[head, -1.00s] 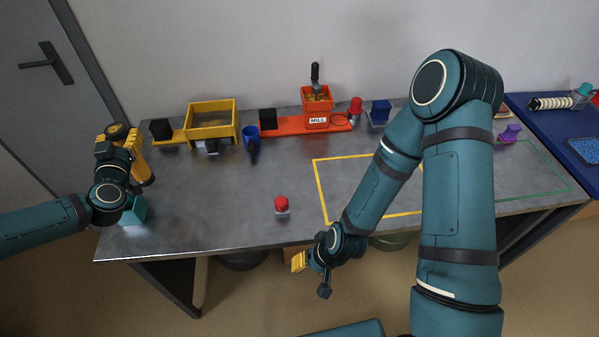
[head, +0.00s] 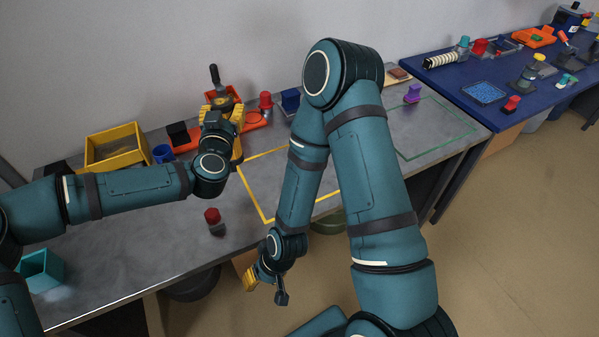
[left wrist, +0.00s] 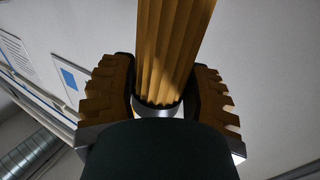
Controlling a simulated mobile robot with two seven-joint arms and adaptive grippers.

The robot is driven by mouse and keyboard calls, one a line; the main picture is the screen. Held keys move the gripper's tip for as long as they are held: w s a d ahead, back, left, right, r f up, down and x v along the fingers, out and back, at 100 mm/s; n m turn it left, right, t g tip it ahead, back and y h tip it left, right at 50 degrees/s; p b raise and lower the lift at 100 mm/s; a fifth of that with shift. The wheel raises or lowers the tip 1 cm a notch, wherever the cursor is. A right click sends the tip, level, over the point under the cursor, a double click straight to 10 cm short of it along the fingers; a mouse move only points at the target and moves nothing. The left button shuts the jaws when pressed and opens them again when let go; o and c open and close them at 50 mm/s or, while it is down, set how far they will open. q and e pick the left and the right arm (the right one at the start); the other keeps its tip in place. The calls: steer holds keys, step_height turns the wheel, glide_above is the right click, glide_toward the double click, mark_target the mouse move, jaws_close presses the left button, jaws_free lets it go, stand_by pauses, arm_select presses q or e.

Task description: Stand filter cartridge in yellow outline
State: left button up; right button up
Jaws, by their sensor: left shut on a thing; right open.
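The filter cartridge (left wrist: 172,45) is a yellow-orange pleated cylinder with a pale metal end. In the left wrist view it stands between the yellow ridged fingers of my left gripper (left wrist: 163,90), which is shut on it. In the head view my left gripper (head: 224,122) is just beyond the far left corner of the yellow outline (head: 251,191); the cartridge is hard to tell from the yellow fingers there. The outline is drawn on the grey table, and my right arm hides part of it. My right gripper (head: 264,284) is open and empty, off the table's front edge.
A red-capped piece (head: 213,218) stands left of the outline. A yellow bin (head: 117,150), blue cup (head: 163,153) and red-orange mill (head: 222,96) line the back. A teal open box (head: 42,272) is at left. A purple piece (head: 413,94) stands near a green outline (head: 437,147).

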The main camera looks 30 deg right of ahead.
arm_select(q)
steer(key=s+d+m+g+h, duration=0.1)
steer(key=s+d+h, duration=0.1)
steer(key=s+d, duration=0.45)
step_height(320, 180, down, 10)
steer(key=w+d+b, duration=0.1)
steer(key=d+b, duration=0.1)
steer(key=shift+w+f+b, duration=0.2)
steer(key=shift+f+b, duration=0.05)
steer(key=shift+b, duration=0.05)
steer(key=shift+d, duration=0.1)
steer(key=shift+f, duration=0.15)
steer(key=o, duration=1.3)
